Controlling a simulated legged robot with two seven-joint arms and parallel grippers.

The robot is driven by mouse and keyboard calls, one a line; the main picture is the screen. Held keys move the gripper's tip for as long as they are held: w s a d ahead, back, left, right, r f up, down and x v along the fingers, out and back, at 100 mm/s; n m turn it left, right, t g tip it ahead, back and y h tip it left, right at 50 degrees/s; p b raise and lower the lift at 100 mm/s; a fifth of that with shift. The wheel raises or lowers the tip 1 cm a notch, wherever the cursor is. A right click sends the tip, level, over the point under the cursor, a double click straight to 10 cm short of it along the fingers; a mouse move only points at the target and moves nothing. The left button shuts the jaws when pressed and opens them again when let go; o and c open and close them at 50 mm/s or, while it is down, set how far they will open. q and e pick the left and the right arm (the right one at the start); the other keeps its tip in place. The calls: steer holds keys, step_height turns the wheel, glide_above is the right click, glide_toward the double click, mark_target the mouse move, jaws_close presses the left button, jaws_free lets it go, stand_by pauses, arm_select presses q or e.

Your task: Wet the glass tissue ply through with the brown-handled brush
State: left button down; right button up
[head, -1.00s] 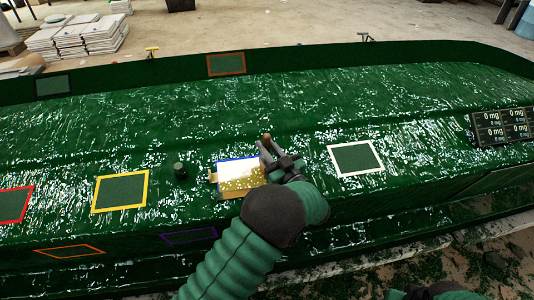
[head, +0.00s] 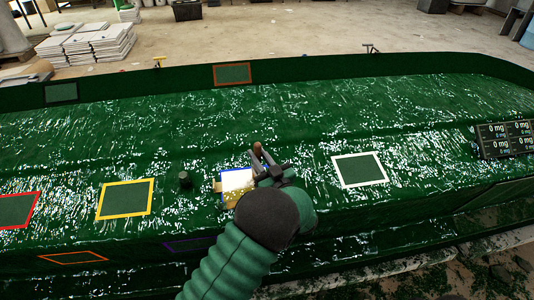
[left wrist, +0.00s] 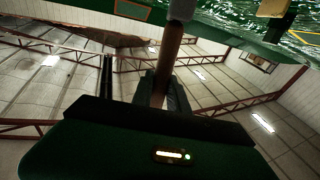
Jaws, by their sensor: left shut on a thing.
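My left gripper (head: 264,166) is shut on the brown-handled brush (head: 257,149), at the right edge of a blue-framed patch (head: 236,183) on the green hull mould. In the left wrist view the brown handle (left wrist: 170,62) stands between the fingers, with a grey part at its top; the bristles are not visible. The glass tissue ply appears to be the pale sheet in the blue frame, partly white and partly yellowish with a bright shine. I cannot tell whether the brush touches it. My right gripper is not in view.
A dark green cylinder (head: 185,180) stands left of the patch. Yellow (head: 126,182), white (head: 360,155) and red (head: 38,212) frames mark other areas. A tan piece (head: 218,187) lies by the blue frame. A display panel (head: 505,138) is at the right.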

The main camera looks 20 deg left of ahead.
arm_select(q)
steer(key=s+a, duration=0.2)
steer(key=a, duration=1)
steer(key=shift+s+a+r, duration=0.15)
steer(key=shift+s+r, duration=0.15)
steer(key=shift+s, duration=0.05)
stand_by(0.5)
stand_by(0.5)
steer(key=w+d+b, duration=0.1)
steer(key=w+d, duration=0.7)
steer(key=d, duration=0.5)
steer(key=shift+d+b, duration=0.25)
steer(key=shift+b, duration=0.05)
stand_by(0.4)
